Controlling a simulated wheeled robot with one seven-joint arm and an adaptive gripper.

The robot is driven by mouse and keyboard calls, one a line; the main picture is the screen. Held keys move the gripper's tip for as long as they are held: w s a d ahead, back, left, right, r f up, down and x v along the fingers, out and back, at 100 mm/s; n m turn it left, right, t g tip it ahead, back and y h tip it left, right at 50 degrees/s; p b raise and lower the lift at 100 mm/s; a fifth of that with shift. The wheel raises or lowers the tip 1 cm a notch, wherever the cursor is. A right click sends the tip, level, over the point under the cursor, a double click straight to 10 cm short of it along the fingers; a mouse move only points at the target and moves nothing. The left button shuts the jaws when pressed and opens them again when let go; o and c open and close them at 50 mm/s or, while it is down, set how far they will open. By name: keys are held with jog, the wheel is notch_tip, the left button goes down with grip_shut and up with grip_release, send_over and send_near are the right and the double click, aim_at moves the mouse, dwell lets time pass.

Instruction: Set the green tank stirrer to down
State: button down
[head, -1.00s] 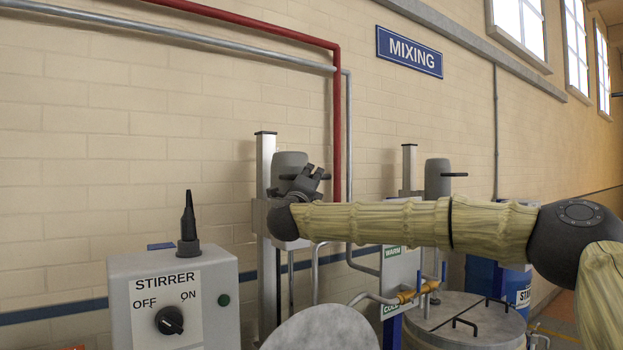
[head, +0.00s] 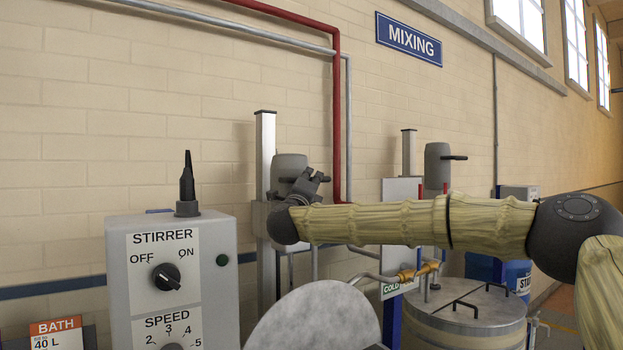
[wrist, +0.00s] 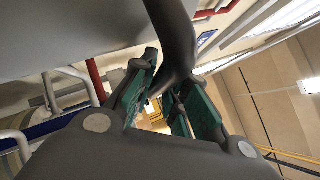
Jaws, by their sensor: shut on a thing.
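A grey stirrer motor head (head: 290,168) sits on an upright metal column (head: 265,150) left of centre in the head view, a little below the column's top. My gripper (head: 309,180) is in front of the motor head. In the wrist view a dark curved handle bar (wrist: 176,40) runs between the gripper's green-padded fingers (wrist: 166,98), which are shut on it. In the head view this handle is mostly hidden by the gripper. A second stirrer motor head (head: 437,163), with a dark side handle, stands high on a column farther right. I cannot tell tank colours.
A grey stirrer control box (head: 222,290) with knobs stands at the left front. A round grey plate (head: 315,320) is below my arm. A lidded tank (head: 470,330) stands at right, with pipes and a brass valve (head: 416,273) before it. The wall is behind.

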notch_tip(320, 180, down, 23)
jog(key=b, duration=1.5)
jog(key=shift+a+f, duration=0.1)
jog(key=c, duration=1.4)
grip_release()
jog(key=shift+s+r, duration=0.1)
jog(key=shift+r, duration=0.1)
jog(key=v, duration=1.2)
jog(key=shift+f, duration=0.1)
